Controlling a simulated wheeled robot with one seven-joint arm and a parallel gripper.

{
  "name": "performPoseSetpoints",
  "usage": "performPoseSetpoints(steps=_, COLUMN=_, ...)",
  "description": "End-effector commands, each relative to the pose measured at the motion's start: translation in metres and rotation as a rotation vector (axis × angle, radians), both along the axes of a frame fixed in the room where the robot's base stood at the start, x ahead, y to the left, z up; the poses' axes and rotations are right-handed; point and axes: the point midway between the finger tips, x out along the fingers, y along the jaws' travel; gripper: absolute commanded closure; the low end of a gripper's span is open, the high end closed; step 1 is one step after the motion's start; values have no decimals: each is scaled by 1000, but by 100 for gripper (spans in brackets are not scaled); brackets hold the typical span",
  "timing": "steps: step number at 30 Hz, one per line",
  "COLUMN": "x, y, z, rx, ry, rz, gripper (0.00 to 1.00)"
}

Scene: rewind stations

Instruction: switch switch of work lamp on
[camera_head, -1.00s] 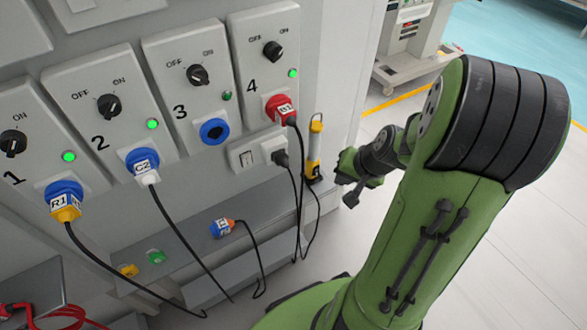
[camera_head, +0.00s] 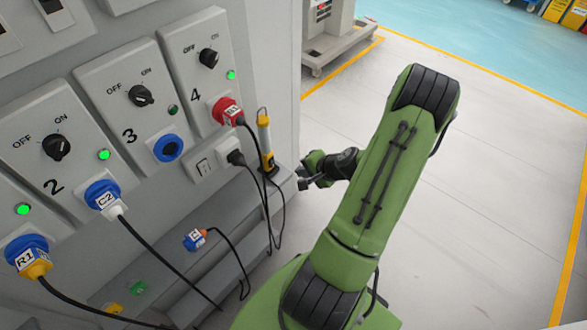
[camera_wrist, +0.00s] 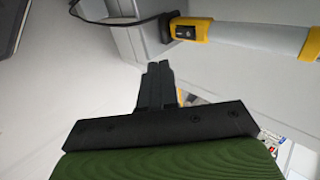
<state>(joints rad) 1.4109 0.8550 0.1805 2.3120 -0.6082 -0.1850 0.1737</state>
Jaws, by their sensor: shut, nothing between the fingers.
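The work lamp (camera_head: 265,145) is a slim yellow and grey stick lamp with a hook on top. It stands upright at the right end of the grey ledge, against the cabinet. In the wrist view the lamp (camera_wrist: 255,36) lies across the upper right, and a dark switch (camera_wrist: 186,31) shows on its yellow base part. My gripper (camera_head: 303,178) is to the right of the lamp's lower part, apart from it. In the wrist view its fingers (camera_wrist: 157,75) are together and empty, below the switch in the picture, with a gap between.
Numbered panels with knobs and green lights line the cabinet. A red plug (camera_head: 226,111) sits in panel 4, and a white plug (camera_head: 236,157) with a black cable is beside the lamp. A loose blue plug (camera_head: 195,239) lies on the ledge (camera_head: 225,235). Open floor lies to the right.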

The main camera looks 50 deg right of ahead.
Motion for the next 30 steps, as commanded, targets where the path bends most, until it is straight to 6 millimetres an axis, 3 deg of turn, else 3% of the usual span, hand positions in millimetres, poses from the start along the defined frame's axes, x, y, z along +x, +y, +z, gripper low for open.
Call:
performPoseSetpoints(steps=11, x=59, y=3, z=-64, rx=0, ry=-2, rz=4, gripper=100)
performPoseSetpoints(steps=18, x=91, y=3, z=-63, rx=-1, ry=-1, rz=3, gripper=100)
performPoseSetpoints(steps=30, x=96, y=3, z=-64, rx=-1, ry=0, rz=2, gripper=100)
